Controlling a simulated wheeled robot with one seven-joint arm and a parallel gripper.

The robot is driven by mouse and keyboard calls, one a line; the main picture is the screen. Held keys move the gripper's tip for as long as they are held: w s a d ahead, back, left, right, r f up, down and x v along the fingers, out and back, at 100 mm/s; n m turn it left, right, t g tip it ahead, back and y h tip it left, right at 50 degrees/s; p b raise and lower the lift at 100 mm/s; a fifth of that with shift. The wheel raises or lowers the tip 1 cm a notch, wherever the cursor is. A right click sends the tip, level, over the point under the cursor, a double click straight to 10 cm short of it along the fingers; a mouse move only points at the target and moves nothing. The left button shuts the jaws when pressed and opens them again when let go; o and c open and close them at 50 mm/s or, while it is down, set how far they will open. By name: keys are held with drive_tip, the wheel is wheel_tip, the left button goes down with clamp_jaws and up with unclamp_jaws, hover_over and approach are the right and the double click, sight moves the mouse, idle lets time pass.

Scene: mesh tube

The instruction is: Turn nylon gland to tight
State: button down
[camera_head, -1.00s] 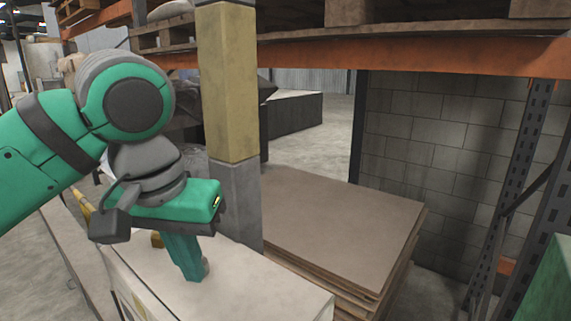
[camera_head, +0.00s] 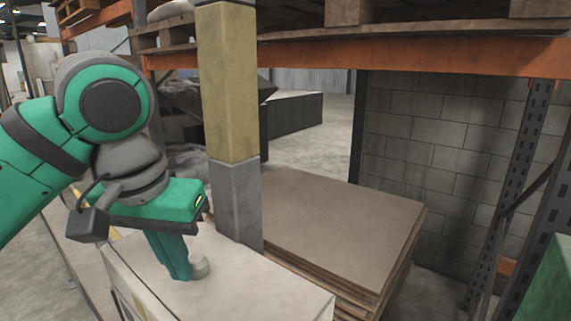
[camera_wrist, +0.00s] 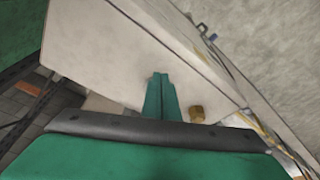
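A pale grey round fitting, apparently the nylon gland (camera_head: 200,268), stands on top of the white box (camera_head: 240,285) in the head view. My gripper (camera_head: 183,275) points down at the box top, just left of this fitting. The fingers overlap its left edge in the picture, and I cannot tell whether they touch it. In the wrist view my gripper (camera_wrist: 160,76) shows its two green fingers close together, with nothing seen between them. A brass-coloured fitting (camera_wrist: 197,114) sits right of the fingers there. I cannot make out the pale fitting in the wrist view.
A grey and yellow post (camera_head: 230,90) rises right behind the box. A stack of brown boards (camera_head: 340,225) lies to the right. An orange rack beam (camera_head: 400,58) crosses above. A block wall (camera_head: 430,130) closes the back right.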

drive_tip(key=shift+w+a, duration=0.15)
drive_tip(key=shift+a, duration=0.25)
drive_tip(key=shift+s+a, duration=0.1)
drive_tip(key=shift+s, duration=0.25)
drive_tip(key=shift+r, duration=3)
drive_tip(key=shift+w, duration=0.1)
